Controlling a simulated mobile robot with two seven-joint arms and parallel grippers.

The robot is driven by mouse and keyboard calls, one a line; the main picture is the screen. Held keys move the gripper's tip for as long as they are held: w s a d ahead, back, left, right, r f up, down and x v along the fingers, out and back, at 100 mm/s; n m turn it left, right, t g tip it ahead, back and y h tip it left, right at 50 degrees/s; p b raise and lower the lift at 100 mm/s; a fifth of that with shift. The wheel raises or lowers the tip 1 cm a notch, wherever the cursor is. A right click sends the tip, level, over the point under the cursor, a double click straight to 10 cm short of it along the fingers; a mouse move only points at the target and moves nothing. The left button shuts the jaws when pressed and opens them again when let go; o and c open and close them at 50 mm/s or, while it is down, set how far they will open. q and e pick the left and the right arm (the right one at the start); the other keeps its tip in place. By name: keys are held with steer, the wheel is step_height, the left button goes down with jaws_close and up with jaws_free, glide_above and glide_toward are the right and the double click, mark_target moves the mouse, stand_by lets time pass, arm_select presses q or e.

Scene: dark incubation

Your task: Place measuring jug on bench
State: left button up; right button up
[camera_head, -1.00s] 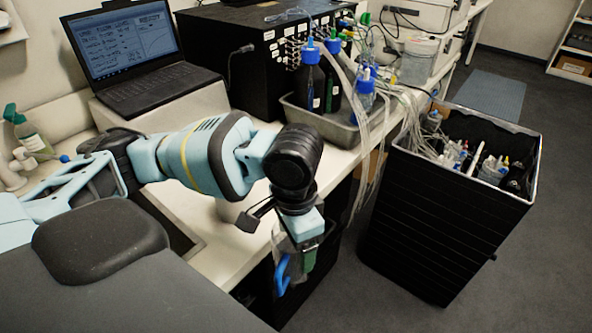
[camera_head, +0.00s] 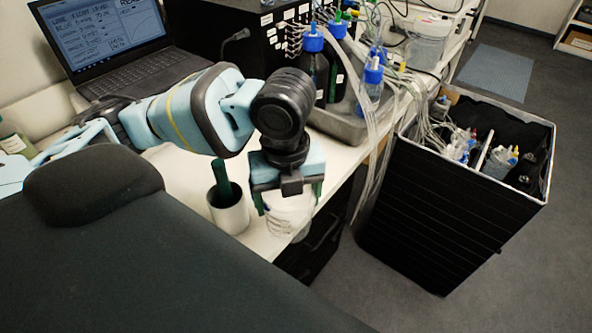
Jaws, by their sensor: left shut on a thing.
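The measuring jug (camera_head: 289,219) is a clear, whitish vessel at the front edge of the white bench (camera_head: 178,172). My left gripper (camera_head: 288,194) points down and is shut on the jug's upper part. The gripper hides much of the jug's rim. The jug looks upright and over the bench's edge; I cannot tell whether its base touches the top. My right gripper is out of view.
A white cup (camera_head: 229,212) with a green stick stands just left of the jug. A metal tray (camera_head: 339,124) with blue-capped bottles and hanging tubes is behind. A black bin (camera_head: 437,215) stands on the floor at right. A laptop (camera_head: 112,50) is at back left.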

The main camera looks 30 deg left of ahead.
arm_select(q)
steer(key=shift+w+a+r+m, duration=0.15)
steer(key=shift+a+m, duration=0.05)
steer(key=shift+m, duration=0.5)
steer(key=shift+w, duration=0.15)
steer(key=w+a+f, duration=0.1)
steer(key=w+a, duration=0.1)
steer(key=w, duration=0.2)
steer(key=w+a+f+b, duration=0.1)
steer(key=w+a+f, duration=0.1)
steer(key=w, duration=0.3)
steer(key=w+a+f, duration=0.1)
steer(key=w+a, duration=0.2)
steer(key=w, duration=0.1)
steer(key=shift+w+a+f, duration=0.2)
steer(key=shift+w, duration=0.2)
steer(key=shift+f, duration=0.25)
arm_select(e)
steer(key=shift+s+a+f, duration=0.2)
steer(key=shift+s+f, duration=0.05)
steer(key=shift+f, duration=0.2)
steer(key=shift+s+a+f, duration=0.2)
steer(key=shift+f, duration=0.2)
arm_select(q)
steer(key=shift+f, duration=0.15)
steer(key=o, duration=1)
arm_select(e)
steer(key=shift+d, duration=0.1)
